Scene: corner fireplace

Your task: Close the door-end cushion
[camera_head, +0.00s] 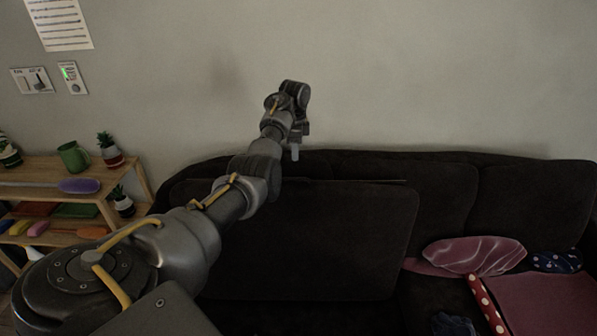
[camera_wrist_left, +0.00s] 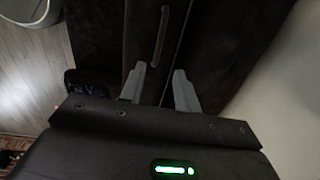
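The dark sofa cushion (camera_head: 340,235) at the left end of the sofa stands raised, its broad face toward me and its top edge near the backrest. I take it for the door-end cushion, but no door shows. My left gripper (camera_head: 295,152) is above and behind the top edge, near the wall, and looks small. In the left wrist view the fingers of my left gripper (camera_wrist_left: 158,87) are apart with nothing clearly held between them. Dark upholstery with a long seam or gap lies beyond the fingers; contact cannot be told. My right gripper is not in view.
A wooden shelf (camera_head: 140,178) with plants, a green mug (camera_head: 73,157) and colored items stands at the left. A pink cushion (camera_head: 473,256) and a pink cloth (camera_head: 545,300) lie on the right of the sofa. The pale wall (camera_head: 400,70) is close behind the sofa.

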